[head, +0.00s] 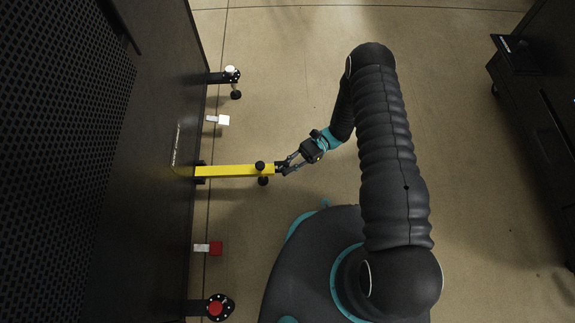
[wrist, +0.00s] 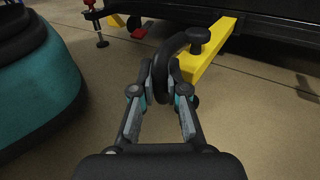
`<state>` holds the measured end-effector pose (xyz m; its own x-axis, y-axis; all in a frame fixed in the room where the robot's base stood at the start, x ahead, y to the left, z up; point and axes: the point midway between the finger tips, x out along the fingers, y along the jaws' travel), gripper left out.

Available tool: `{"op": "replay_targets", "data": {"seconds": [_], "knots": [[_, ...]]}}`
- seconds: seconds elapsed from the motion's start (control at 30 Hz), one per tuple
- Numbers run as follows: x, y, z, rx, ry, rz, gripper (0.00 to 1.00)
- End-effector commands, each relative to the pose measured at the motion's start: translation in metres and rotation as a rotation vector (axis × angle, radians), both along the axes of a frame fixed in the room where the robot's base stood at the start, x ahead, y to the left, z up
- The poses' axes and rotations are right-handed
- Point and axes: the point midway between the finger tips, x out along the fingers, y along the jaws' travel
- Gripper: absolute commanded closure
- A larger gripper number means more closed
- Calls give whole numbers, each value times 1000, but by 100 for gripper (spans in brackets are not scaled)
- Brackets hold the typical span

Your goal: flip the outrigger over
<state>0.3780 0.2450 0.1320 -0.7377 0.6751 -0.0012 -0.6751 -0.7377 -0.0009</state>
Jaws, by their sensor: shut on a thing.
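The yellow outrigger (head: 235,170) sticks out from the dark rack at the left of the head view, its inner end at the rack's side. It also shows in the wrist view (wrist: 205,60), running up to the rack's base. A black curved handle (wrist: 163,65) with a round knob (wrist: 198,37) is at its outer end. My gripper (head: 284,168) is at that outer end. In the wrist view my gripper (wrist: 160,88) is shut on the black handle, one finger on each side. A black foot (head: 263,181) shows beside the bar.
The dark rack (head: 160,120) fills the left side. Another dark cabinet (head: 540,90) stands at the right. The floor (head: 285,60) between is open.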

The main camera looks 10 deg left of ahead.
Motion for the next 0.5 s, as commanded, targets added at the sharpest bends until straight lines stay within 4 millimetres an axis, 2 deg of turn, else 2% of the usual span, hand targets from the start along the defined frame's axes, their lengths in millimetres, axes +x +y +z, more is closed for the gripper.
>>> {"op": "replay_targets", "data": {"seconds": [0.1, 0.13, 0.2, 0.23, 0.5], "knots": [[0, -5, 0, -1, 5, 0, 100], [0, -6, 0, -1, 5, -1, 82], [0, -6, 0, 0, 4, -4, 65], [0, -5, 0, 0, 4, -3, 61], [-1, -1, 0, 0, 3, 6, 61]]}}
